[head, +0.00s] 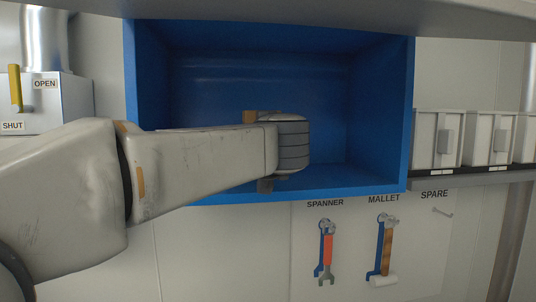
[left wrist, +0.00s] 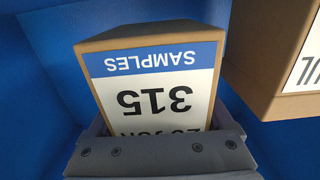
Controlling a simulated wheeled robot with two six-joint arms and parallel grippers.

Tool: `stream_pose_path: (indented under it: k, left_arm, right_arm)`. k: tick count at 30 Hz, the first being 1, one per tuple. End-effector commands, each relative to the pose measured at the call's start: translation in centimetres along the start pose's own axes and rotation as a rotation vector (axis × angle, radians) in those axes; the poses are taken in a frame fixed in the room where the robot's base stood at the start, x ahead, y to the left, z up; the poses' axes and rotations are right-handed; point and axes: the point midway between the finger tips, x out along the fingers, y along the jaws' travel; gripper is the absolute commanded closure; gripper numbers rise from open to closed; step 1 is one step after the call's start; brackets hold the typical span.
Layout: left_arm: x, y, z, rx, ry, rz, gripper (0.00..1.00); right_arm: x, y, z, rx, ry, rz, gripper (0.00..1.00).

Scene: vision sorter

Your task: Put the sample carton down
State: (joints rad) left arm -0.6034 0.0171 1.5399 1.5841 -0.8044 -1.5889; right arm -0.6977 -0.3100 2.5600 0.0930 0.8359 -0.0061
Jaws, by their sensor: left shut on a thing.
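The sample carton (left wrist: 150,75) is a brown box with a white label and a blue band. The label reads SAMPLES and 315, upside down in the left wrist view. My left gripper (left wrist: 157,128) is shut on it. In the head view my left arm reaches into an open blue bin (head: 409,110), and its wrist hides most of the left gripper (head: 266,184). A small brown patch above the wrist may be part of the carton. I cannot tell whether the carton touches the bin floor. My right gripper is out of view.
A second brown carton (left wrist: 257,80) with a white label stands right of the held one in the left wrist view. White bins (head: 437,140) sit on a shelf at the right. A spanner (head: 327,250) and a mallet (head: 383,250) hang below.

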Motion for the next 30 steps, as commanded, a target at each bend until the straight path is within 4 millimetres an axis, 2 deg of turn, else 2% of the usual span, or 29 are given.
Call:
stream_pose_path:
  k: [7, 20, 21, 30]
  left_arm:
    - [0.0, 0.1, 3.2, 0.002, 0.001, 0.001, 1.00]
    - [-0.1, 0.3, 3.9, 0.001, 0.002, 0.004, 1.00]
    - [0.0, 0.3, 3.9, 0.001, 0.000, 0.004, 0.00]
    - [0.0, 0.4, 3.5, 0.001, 0.000, 0.005, 0.00]
  right_arm:
    - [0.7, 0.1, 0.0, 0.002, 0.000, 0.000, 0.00]
    - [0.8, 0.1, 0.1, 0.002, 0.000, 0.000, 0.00]
    - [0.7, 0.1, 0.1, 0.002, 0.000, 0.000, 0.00]
    - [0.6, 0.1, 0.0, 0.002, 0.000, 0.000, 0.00]
